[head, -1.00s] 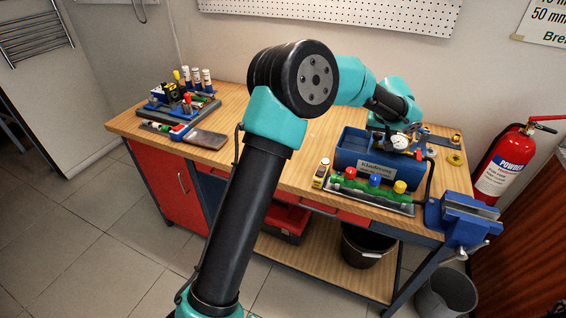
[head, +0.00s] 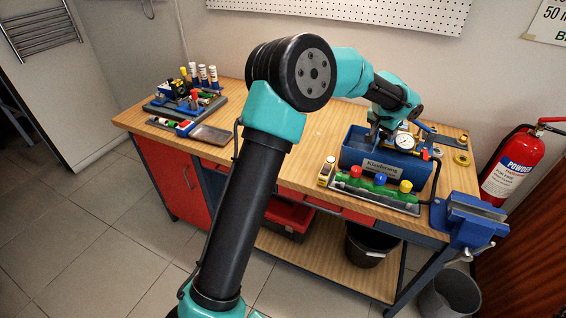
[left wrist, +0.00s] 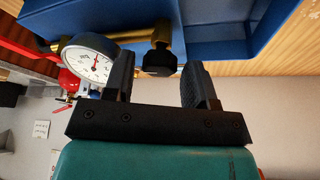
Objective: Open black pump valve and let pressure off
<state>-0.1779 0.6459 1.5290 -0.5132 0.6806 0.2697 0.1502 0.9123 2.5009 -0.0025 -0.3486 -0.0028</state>
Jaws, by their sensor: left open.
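The blue test pump (head: 358,155) stands on the right part of the bench, with a round white gauge (head: 404,142) above it. The gauge also shows in the left wrist view (left wrist: 90,58), with a red needle. The black valve knob (left wrist: 158,61) sits on a brass fitting (left wrist: 161,32) below the blue tank wall. My left gripper (left wrist: 158,78) is open, with one finger on each side of the knob. A gap shows on the left of the knob; the right finger is very close, and I cannot tell if it touches. In the head view the knob is hidden.
A rack with red, blue and yellow caps (head: 380,190) lies in front of the pump. A blue vise (head: 470,214) is at the bench corner. A red extinguisher (head: 512,165) stands at the right. The middle of the bench (head: 310,150) is clear.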

